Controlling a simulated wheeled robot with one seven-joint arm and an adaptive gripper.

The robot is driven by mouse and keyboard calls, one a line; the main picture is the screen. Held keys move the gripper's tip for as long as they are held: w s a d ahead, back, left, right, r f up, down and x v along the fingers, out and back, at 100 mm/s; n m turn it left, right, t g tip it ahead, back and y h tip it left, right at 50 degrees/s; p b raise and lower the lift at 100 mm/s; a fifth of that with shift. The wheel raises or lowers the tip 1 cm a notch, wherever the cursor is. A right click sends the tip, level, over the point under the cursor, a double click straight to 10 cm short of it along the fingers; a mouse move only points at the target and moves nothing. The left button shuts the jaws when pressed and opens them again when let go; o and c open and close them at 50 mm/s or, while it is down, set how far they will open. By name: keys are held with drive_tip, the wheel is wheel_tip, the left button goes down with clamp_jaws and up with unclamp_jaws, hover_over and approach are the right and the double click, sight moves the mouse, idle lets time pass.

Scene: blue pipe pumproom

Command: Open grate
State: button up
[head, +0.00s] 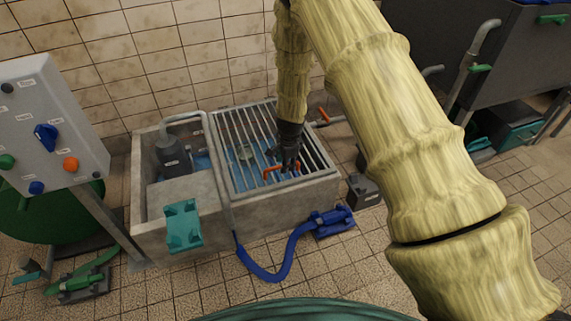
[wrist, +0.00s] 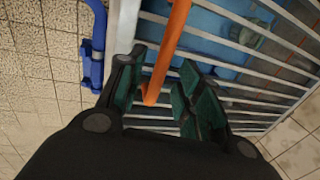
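The grate (head: 222,147) is a panel of pale metal bars lying flat over the right part of a concrete basin, with blue water below. An orange handle (head: 270,173) is fixed near its front edge. My gripper (head: 288,164) is above the grate at this handle. In the wrist view the grate's bars (wrist: 215,38) fill the upper right. The orange handle (wrist: 172,40) runs down between the two green-padded fingers of my gripper (wrist: 168,100). The fingers are apart, with a gap visible on the right side of the handle. Whether the left finger touches it I cannot tell.
The concrete basin (head: 295,205) holds a grey pump (head: 172,150) on its left side. A control panel (head: 45,125) stands at the left. A blue hose (head: 275,272) lies on the tiled floor in front. A dark tank (head: 480,50) stands at the right.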

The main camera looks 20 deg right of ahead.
drive_tip(key=shift+f, duration=0.2)
clamp_jaws()
